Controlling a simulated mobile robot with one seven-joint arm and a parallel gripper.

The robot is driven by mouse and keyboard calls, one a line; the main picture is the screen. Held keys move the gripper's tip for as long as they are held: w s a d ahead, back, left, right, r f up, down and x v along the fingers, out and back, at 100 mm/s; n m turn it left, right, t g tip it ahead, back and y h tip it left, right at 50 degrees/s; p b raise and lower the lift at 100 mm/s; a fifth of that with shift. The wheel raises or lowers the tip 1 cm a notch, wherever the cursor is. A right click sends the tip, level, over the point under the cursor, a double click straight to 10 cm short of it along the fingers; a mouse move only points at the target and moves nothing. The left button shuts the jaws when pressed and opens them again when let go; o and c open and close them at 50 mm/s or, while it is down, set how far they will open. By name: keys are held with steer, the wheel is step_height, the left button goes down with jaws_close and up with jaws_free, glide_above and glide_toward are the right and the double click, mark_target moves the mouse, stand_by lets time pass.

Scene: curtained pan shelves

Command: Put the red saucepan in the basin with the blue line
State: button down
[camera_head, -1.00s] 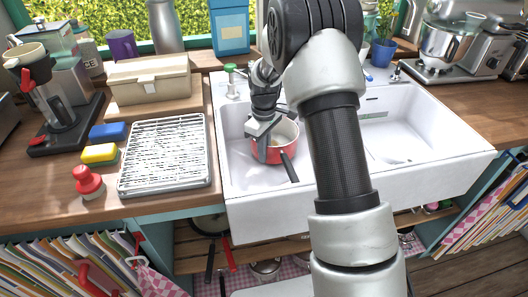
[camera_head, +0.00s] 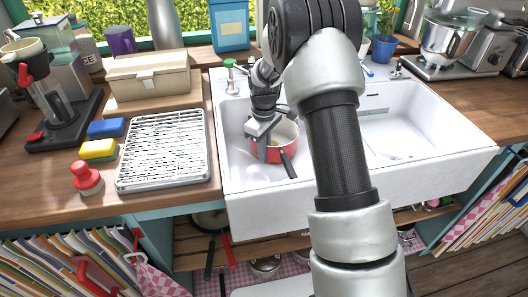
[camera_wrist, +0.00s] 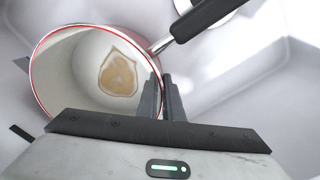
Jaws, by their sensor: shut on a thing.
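The red saucepan (camera_head: 275,152) is in the left basin (camera_head: 238,172) of the white double sink, its black handle pointing toward the front. In the wrist view the saucepan (camera_wrist: 60,60) has a pale inside with a brown stain and a red rim. My gripper (camera_head: 264,150) is shut on the pan's wall at the rim; its fingers (camera_wrist: 166,98) show there in the wrist view. I cannot tell whether the pan's base touches the basin floor. The right basin (camera_head: 415,135) is partly hidden by my arm. I cannot make out a blue line on either basin.
A green-topped tap (camera_head: 230,75) stands behind the left basin. A drying rack (camera_head: 165,152), a yellow sponge (camera_head: 98,150) and a blue sponge (camera_head: 106,128) lie on the left counter. A divider, mostly behind my arm, separates the basins. The visible right basin floor looks clear.

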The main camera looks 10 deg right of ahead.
steer(key=shift+f, duration=0.1)
steer(key=c, duration=1.9)
jaws_free()
steer(key=shift+o, duration=0.3)
steer(key=shift+f, duration=0.1)
steer(key=c, duration=0.4)
steer(key=shift+r, duration=0.2)
steer(key=shift+r+p, duration=1.8)
steer(key=shift+r, duration=0.9)
